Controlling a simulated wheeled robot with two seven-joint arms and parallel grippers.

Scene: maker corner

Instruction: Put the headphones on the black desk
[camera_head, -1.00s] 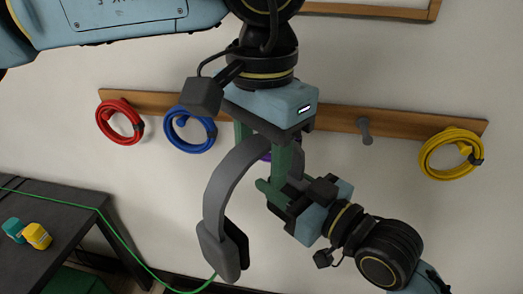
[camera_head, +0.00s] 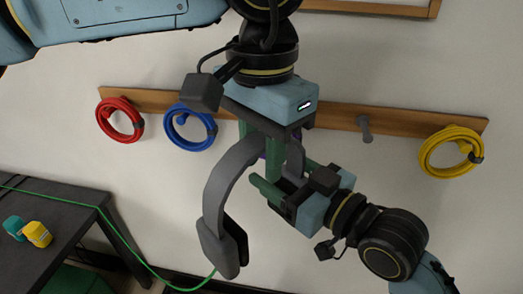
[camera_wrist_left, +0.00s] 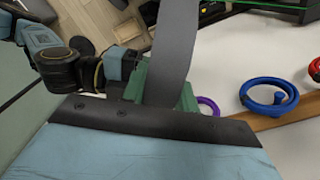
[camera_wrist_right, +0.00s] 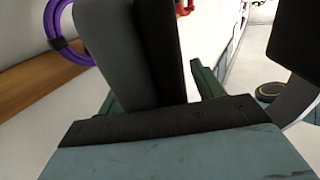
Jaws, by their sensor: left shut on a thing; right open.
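The grey headphones (camera_head: 226,175) hang in the air in front of the wall, band up. My left gripper (camera_head: 264,160) is shut on the headband, which also shows between its fingers in the left wrist view (camera_wrist_left: 173,45). My right gripper (camera_head: 280,180) is open beside the far ear cup; in the right wrist view that dark cup (camera_wrist_right: 162,45) shows between the fingers. The far cup is mostly hidden in the head view. A green cable (camera_head: 128,247) runs from the near cup to the black desk (camera_head: 75,200) at lower left.
Small teal and yellow items (camera_head: 37,234) sit on the desk. A wooden rail (camera_head: 340,118) on the wall holds red (camera_head: 120,120), blue (camera_head: 190,128) and yellow (camera_head: 450,152) cable coils. A purple coil (camera_wrist_right: 66,35) shows in the right wrist view. A bare peg (camera_head: 364,129) sticks out.

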